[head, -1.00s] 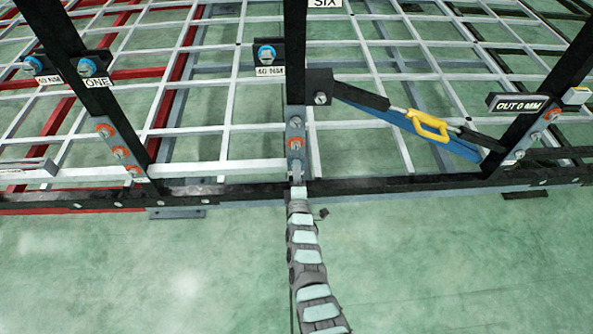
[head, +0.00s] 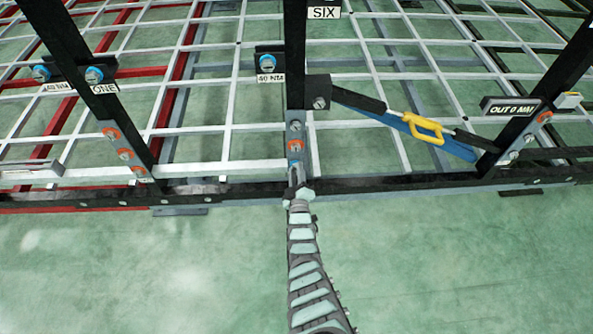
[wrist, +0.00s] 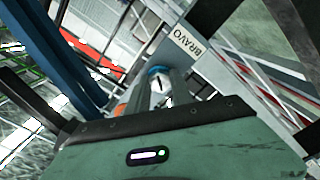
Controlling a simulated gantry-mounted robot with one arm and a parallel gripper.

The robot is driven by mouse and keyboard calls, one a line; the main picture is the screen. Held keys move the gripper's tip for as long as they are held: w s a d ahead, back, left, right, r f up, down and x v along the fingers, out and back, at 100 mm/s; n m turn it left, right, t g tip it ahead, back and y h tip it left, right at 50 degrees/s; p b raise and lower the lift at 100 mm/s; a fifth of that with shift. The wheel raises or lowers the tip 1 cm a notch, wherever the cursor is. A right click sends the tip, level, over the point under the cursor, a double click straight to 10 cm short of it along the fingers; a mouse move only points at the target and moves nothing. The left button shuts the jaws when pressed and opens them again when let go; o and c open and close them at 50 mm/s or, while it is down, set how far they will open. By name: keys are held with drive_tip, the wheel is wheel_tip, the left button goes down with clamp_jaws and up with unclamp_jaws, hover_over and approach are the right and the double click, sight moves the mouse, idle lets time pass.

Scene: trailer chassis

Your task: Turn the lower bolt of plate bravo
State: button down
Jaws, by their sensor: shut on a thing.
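A grey plate (head: 295,135) sits low on the middle black post. My gripper (head: 297,180) reaches up to the plate's lower end and covers what is there. In the wrist view a white sign reading BRAVO (wrist: 190,44) appears upside down. There my gripper's fingers (wrist: 160,90) close around a pale bolt head (wrist: 157,84) with a dark mark and a blue collar (wrist: 158,71) beside it. An orange piece (wrist: 122,108) shows left of the fingers.
A yellow-handled strut (head: 425,128) slopes to the right post, near an OUT 0 MM sign (head: 508,106). A black bottom rail (head: 400,182) runs across. The green floor in front is clear.

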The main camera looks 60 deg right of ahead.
drive_tip(key=n+b, duration=0.5)
drive_tip(key=n, duration=0.5)
drive_tip(key=n+b, duration=0.5)
drive_tip(key=n, duration=0.6)
drive_tip(key=n+b, duration=0.5)
drive_tip(key=n, duration=0.6)
drive_tip(key=shift+d+r+b, duration=0.1)
drive_tip(key=shift+r+b, duration=0.15)
drive_tip(key=shift+b, duration=0.05)
idle(0.4)
idle(0.4)
drive_tip(key=c, duration=1.6)
unclamp_jaws()
drive_tip(key=o, duration=0.5)
drive_tip(key=shift+f, duration=0.2)
